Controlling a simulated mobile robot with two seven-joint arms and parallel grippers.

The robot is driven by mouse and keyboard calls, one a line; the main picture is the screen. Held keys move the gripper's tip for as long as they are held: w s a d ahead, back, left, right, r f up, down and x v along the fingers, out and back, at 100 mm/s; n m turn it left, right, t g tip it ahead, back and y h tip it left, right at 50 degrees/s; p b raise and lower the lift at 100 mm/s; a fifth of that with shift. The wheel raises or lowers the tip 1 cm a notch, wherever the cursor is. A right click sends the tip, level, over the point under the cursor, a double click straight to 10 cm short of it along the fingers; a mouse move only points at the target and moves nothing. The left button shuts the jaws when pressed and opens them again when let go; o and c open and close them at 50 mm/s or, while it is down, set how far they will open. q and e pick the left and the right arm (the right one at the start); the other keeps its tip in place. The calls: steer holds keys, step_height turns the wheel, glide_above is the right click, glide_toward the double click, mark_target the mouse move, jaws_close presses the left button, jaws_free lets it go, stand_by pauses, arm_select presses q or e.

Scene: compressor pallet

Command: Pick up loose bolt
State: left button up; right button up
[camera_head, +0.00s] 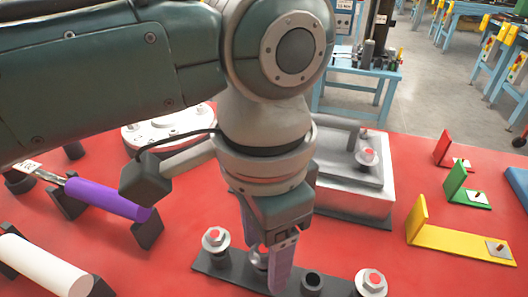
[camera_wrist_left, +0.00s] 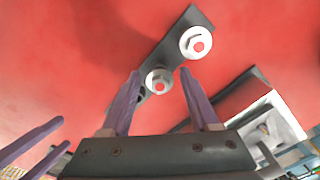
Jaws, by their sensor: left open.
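A dark bolt strip (camera_head: 235,275) lies on the red table and holds upright silver bolts with red-marked heads. My left gripper (camera_head: 278,285) points down at it, purple fingers open. One bolt (camera_head: 260,257) is partly hidden behind the fingers. In the left wrist view this bolt (camera_wrist_left: 158,80) shows between the two fingertips (camera_wrist_left: 160,75), not gripped. Another bolt (camera_head: 215,240) stands at the strip's left end, also in the wrist view (camera_wrist_left: 196,42). A third bolt (camera_head: 372,281) stands at the right. Two separated purple fingers (camera_wrist_left: 32,148), apparently my right gripper's, show at the wrist view's lower left.
A purple-handled tool (camera_head: 108,199) and a white cylinder (camera_head: 40,265) rest on holders at left. Yellow (camera_head: 455,240), green (camera_head: 463,190) and red (camera_head: 448,150) brackets stand at right.

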arm_select(q)
steer(key=shift+c, duration=0.4)
jaws_close()
